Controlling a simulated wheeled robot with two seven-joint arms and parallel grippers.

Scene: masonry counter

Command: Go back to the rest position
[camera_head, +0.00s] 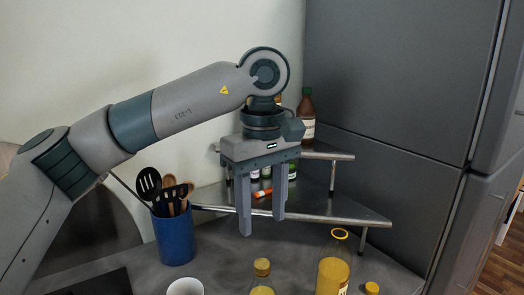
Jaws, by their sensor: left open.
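My left gripper (262,218) hangs from the arm that comes in from the left, its two fingers pointing down and apart. It is open with nothing between the fingertips. It is in the air above the counter (220,268), in front of the stepped metal shelf (330,217), and hides part of the shelf and the small bottles on it. My right gripper is out of view.
A blue holder (175,240) with dark and wooden utensils stands left of the gripper. A brown bottle (306,115) stands behind. A grey cabinet (400,80) closes off the right.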

